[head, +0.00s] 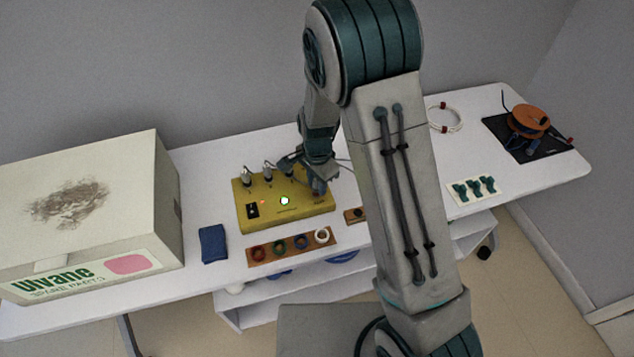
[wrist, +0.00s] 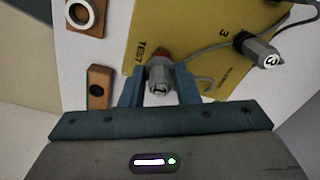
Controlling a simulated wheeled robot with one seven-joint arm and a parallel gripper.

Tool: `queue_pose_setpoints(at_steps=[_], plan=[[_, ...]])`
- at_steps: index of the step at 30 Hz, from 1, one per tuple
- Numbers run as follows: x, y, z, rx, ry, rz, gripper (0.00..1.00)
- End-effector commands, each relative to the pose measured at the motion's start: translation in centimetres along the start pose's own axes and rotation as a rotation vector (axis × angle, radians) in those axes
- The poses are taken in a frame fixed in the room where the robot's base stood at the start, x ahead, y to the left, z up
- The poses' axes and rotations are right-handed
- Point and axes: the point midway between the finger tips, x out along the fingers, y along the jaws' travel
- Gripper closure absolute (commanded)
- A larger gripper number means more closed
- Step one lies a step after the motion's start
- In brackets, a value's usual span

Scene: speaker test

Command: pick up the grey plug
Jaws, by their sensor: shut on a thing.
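In the wrist view my gripper (wrist: 161,90) is shut on a grey plug (wrist: 159,74), with one blue finger on each side. A dark mark shows on its pale end, and a grey cable runs from it. A red part shows just beyond the plug, beside the word TEST on the yellow box (wrist: 190,20). I cannot tell whether the plug sits in the box or just above it. A second grey plug (wrist: 262,52), marked 3, stands to the right. In the head view my gripper (head: 318,184) is over the right side of the yellow box (head: 290,213), hiding the held plug.
A brown strip with coloured rings (head: 292,247) and a small brown block (head: 353,215) lie in front of the box. A blue cloth (head: 213,244) and a large carton (head: 165,215) are at left. An orange reel (head: 528,118) stands on a black mat at right.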

Motion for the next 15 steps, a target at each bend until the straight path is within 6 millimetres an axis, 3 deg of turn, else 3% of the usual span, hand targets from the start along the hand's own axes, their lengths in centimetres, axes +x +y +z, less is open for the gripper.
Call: queue_pose_setpoints(at_steps=[5, 11, 15], plan=[[-1.1, -0.1, 0.0, -0.001, 0.001, -0.003, 0.99], [-4.0, -0.1, 0.0, -0.001, 0.001, -0.006, 0.99], [-5.7, 0.7, -3.1, 0.006, 0.002, -0.005, 0.99]])
